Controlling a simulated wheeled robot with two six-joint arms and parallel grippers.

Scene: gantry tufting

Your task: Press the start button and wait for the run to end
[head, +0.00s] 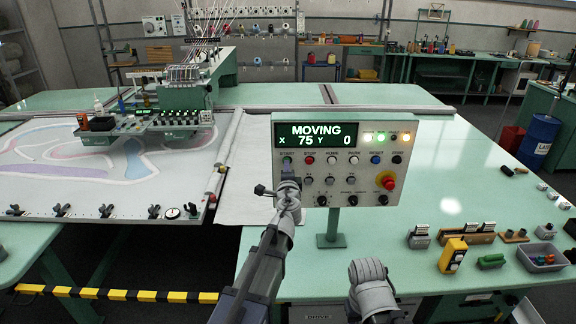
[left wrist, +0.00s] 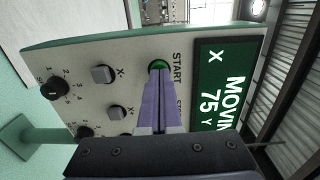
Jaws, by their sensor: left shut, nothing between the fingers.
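The control panel (head: 333,193) stands on a green post on the table. Its screen (head: 317,135) reads MOVING, X 75, Y 0. The green START button (head: 287,160) is at the panel's upper left; it also shows in the left wrist view (left wrist: 159,64). My left gripper (head: 289,180) is shut and empty, its purple-grey fingers (left wrist: 158,75) pointing at START. The fingertips overlap the button's edge; I cannot tell whether they touch it. Lamps at the panel's top right are lit, one of them green (head: 380,137). Only a grey part of my right arm shows.
The tufting head (head: 182,98) stands over a frame with patterned cloth (head: 70,160) at left. A red button (head: 387,181) sits at the panel's lower right. A yellow device (head: 453,255) and a grey bin (head: 542,257) lie right. Black-yellow striped tape (head: 120,295) runs low at left.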

